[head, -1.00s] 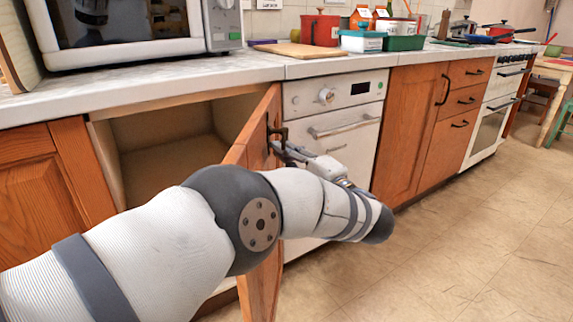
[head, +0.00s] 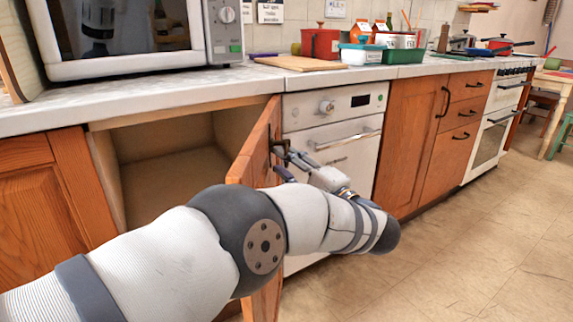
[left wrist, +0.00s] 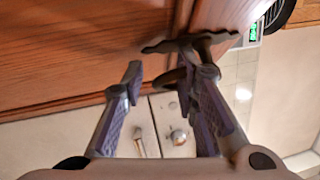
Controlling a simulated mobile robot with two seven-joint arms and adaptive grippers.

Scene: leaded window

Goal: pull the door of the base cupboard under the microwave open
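The wooden cupboard door (head: 262,140) under the microwave (head: 135,38) stands wide open, swung out on its right side. The bare cupboard interior (head: 165,150) shows to its left. The dark door handle (head: 277,142) is on the door's right-hand face; it also shows in the left wrist view (left wrist: 190,43). My left gripper (head: 282,163) is at the handle. In the left wrist view its fingers (left wrist: 167,82) are spread, with the handle by the right finger's tip; whether they touch is unclear. My left arm hides the door's lower part. My right gripper is out of view.
A white dishwasher-like appliance (head: 335,165) stands right behind the open door. The worktop (head: 250,82) above carries a cutting board (head: 300,63), a red pot (head: 320,43) and tubs.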

